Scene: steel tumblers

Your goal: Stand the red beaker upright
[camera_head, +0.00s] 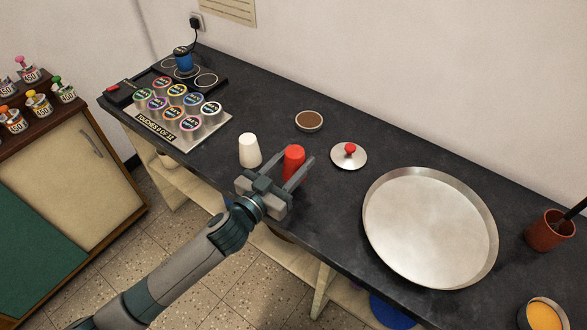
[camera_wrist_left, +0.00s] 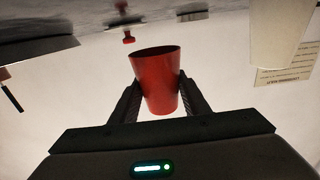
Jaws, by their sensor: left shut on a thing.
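The red beaker (camera_head: 294,160) is between the fingers of my left gripper (camera_head: 291,174), over the front part of the dark counter. My left gripper is shut on its sides. The left wrist view is upside down and shows the red beaker (camera_wrist_left: 157,85) with its wide mouth toward the counter side and its narrower end away from it, so it looks mouth-down. In the head view the fingers hide part of its lower side. I cannot tell how far it is from the counter. My right gripper is not in view.
A white beaker (camera_head: 249,150) stands narrow end up, left of the red one. Behind are a brown-filled dish (camera_head: 309,121) and a lid with a red knob (camera_head: 348,157). A large round tray (camera_head: 375,235) lies right. A can rack (camera_head: 215,126) stands left.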

